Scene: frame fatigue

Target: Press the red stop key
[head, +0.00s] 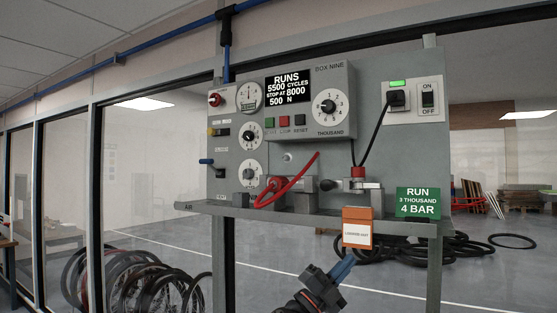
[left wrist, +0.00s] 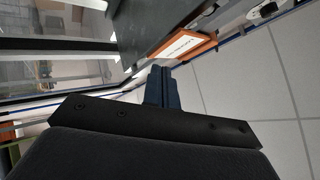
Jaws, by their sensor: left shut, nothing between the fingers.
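The red stop key (head: 285,121) sits on the grey control box (head: 345,95), between a green key (head: 270,122) and a dark reset key (head: 300,120), below the black display. My left gripper (head: 350,258) is low in the head view, below the shelf and the orange-edged card, well apart from the key. Its blue fingers are shut together and empty. They also show in the left wrist view (left wrist: 158,70), where the key cannot be seen. My right gripper is in neither view.
A grey shelf (head: 330,205) juts out below the box, with clamps and a red hose (head: 290,180) on it. An orange-edged card (head: 357,228) hangs at its front edge and shows in the left wrist view (left wrist: 183,48). A green sign (head: 417,202) stands right.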

